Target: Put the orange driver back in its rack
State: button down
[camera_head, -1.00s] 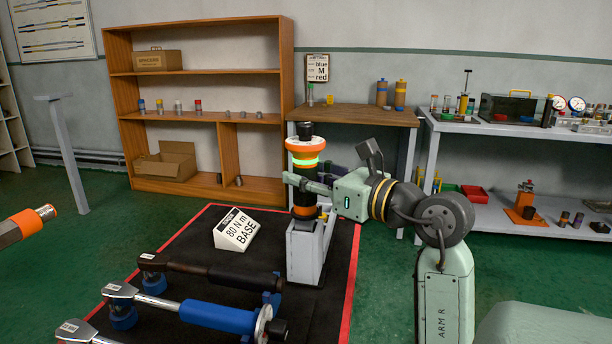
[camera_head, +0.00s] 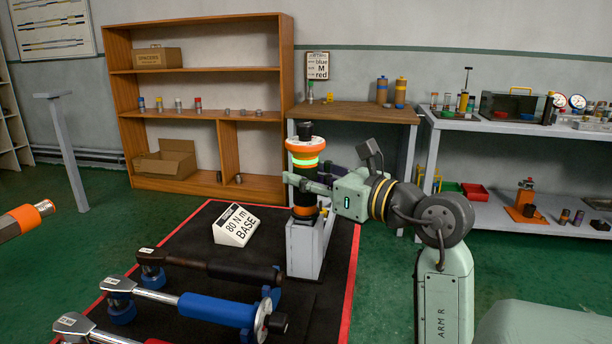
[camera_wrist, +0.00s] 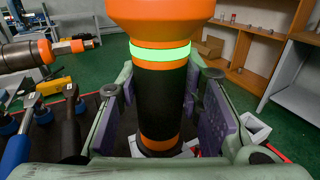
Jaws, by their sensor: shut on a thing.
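The orange driver (camera_head: 305,165) is an upright black cylinder with orange bands, a wide orange collar and a glowing green ring. It also fills the middle of the wrist view (camera_wrist: 160,100). My gripper (camera_head: 308,185) reaches in from the right and is shut on the black body below the green ring; in the wrist view the purple-padded fingers (camera_wrist: 162,112) flank it. A pale grey stand (camera_head: 302,252) on the black mat is directly below the driver. The driver's lower end meets the stand's top in the picture; I cannot tell how deep it sits.
Several torque wrenches, one with a blue handle (camera_head: 215,309), lie at the mat's front left. Another orange tool (camera_head: 28,219) juts in at the left edge. A wooden table (camera_head: 355,115) stands behind.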

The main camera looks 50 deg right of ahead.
jog(key=shift+f+b, duration=0.45)
jog(key=shift+f, duration=0.05)
dwell(0.4)
jog(key=c, duration=1.4)
grip_release()
jog(key=o, duration=0.4)
jog(key=shift+c, duration=0.2)
jog(key=shift+f, duration=0.15)
jog(key=s, duration=1.2)
